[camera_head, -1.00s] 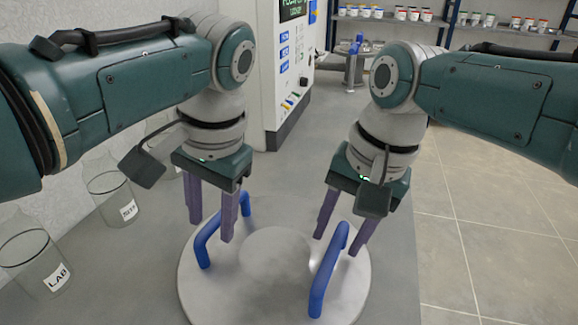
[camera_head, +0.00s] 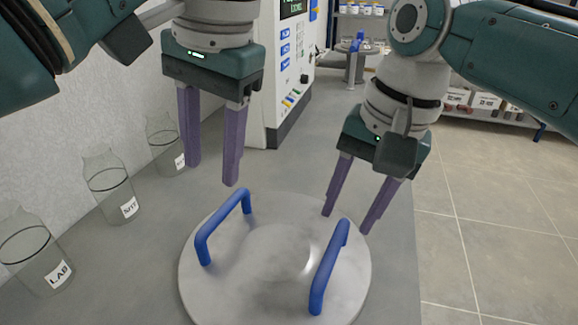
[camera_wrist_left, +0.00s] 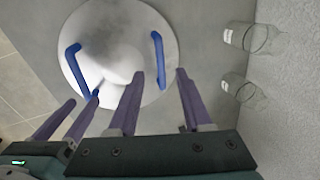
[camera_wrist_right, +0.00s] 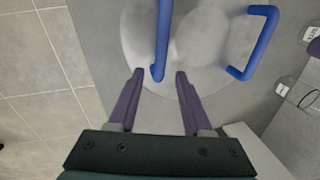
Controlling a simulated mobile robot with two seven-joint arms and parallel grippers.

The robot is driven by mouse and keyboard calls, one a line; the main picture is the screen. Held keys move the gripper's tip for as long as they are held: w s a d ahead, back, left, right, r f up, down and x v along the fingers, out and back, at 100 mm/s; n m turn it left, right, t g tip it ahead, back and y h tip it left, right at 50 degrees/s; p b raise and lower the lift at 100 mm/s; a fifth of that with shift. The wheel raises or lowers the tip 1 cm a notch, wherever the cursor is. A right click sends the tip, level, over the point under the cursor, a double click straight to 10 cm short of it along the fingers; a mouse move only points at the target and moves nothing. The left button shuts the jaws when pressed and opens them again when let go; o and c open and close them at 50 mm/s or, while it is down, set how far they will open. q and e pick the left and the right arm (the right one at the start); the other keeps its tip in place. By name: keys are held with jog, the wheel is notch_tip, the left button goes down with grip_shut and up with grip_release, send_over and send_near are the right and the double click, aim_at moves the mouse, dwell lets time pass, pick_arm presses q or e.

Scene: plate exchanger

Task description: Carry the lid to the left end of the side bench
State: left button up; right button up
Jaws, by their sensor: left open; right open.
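The lid (camera_head: 272,285) is a round light-grey disc with a raised middle and two blue bar handles. It lies flat on the grey bench top at its front, in the lower middle of the head view. My left gripper (camera_head: 208,176) is open and empty, above and behind the left handle (camera_head: 222,224). My right gripper (camera_head: 345,224) is open and empty, just above the right handle's (camera_head: 330,265) far end. In the right wrist view that handle (camera_wrist_right: 163,40) runs down toward the gap between the fingers. In the left wrist view the lid (camera_wrist_left: 105,45) lies beyond the fingers.
Several labelled glass beakers (camera_head: 110,190) stand along the wall at the left of the bench (camera_head: 150,255). A white machine (camera_head: 283,80) with buttons stands behind. Tiled floor (camera_head: 480,260) is open at the right. A stool-like stand (camera_head: 355,65) and shelves are farther back.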

notch_tip(320, 180, up, 8)
jog(key=d, duration=0.1)
jog(key=shift+s+d+f, duration=0.2)
jog(key=shift+s+d, duration=0.05)
jog(key=shift+s, duration=0.05)
